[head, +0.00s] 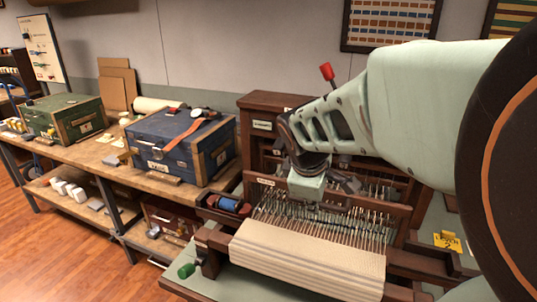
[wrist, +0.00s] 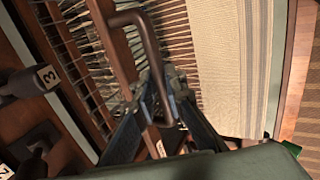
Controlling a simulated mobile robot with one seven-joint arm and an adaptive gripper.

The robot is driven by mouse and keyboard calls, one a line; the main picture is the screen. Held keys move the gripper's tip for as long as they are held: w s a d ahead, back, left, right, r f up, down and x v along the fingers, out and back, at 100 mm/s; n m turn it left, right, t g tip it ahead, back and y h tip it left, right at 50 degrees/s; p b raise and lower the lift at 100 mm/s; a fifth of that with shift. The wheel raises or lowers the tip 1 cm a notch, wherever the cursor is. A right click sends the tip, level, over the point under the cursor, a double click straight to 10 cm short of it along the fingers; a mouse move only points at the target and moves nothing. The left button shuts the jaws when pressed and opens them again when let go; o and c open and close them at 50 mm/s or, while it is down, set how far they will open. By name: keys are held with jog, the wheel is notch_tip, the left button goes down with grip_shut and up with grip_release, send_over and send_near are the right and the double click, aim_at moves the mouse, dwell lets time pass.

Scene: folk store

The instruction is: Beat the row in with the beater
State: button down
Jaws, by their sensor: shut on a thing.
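The loom has a brown wooden beater bar (head: 267,181) with a small label, running across behind the warp threads (head: 300,222). In the wrist view the beater bar (wrist: 116,62) runs steeply down the picture, with a dark bracket-shaped handle (wrist: 150,45) on it. My gripper (head: 338,188) is at the beater, and in the wrist view my gripper (wrist: 162,100) has its fingers closed on the handle. Woven cream cloth with stripes (head: 308,262) lies in front of the threads. The cloth (wrist: 220,60) is right of the bar in the wrist view. My arm hides part of the loom.
A blue shuttle-like spool (head: 229,205) lies in a tray at the loom's left. A green-knobbed handle (head: 187,270) juts out at the front left. A blue trunk (head: 180,145) and a green chest (head: 62,118) stand on the bench. Numbered levers (wrist: 48,77) are near the gripper.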

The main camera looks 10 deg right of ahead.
jog(key=w+d+r+p, duration=0.1)
jog(key=w+d, duration=0.2)
jog(key=w, duration=0.3)
jog(key=shift+d+r+p, duration=0.3)
jog(key=shift+p, duration=0.1)
jog(key=c, duration=1.6)
grip_release()
jog(key=shift+f, duration=0.15)
jog(key=shift+s, duration=0.1)
jog(key=shift+f, duration=0.1)
jog(key=p+v, duration=0.4)
jog(key=v, duration=0.4)
jog(key=shift+s+p, duration=0.1)
jog(key=shift+p, duration=0.2)
jog(key=shift+d, duration=0.1)
